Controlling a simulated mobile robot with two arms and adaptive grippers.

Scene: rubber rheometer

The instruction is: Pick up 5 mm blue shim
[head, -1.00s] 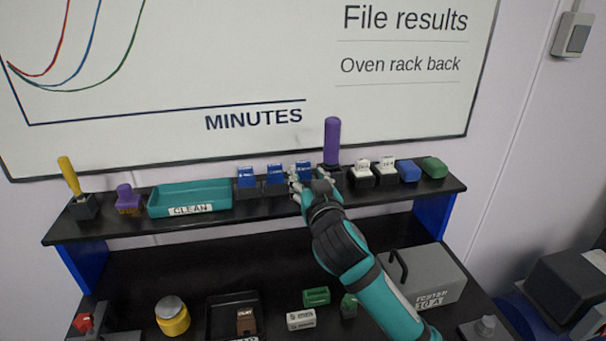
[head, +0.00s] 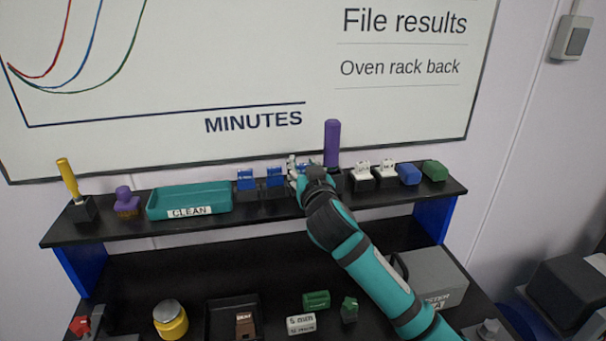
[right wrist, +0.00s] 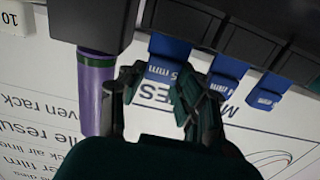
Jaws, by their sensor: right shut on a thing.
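The 5 mm blue shim (right wrist: 168,60) shows in the right wrist view, upside down, with its "5 mm" label readable. Its end is in a black holder block (right wrist: 190,18). My right gripper (right wrist: 155,88) is shut on this shim, one finger at each side. In the head view my right gripper (head: 298,172) is at the upper shelf, and it hides most of the shim. Two other blue shims (head: 246,178) and (head: 274,176) stand in black holders just to the left. My left gripper is not in view.
A purple-handled tool (head: 332,142) stands close to the right of my gripper. White-labelled pieces (head: 362,166) in holders, a blue block (head: 408,173) and a green block (head: 434,170) are further right. The teal CLEAN tray (head: 150,208) lies left. A whiteboard (head: 250,60) rises behind.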

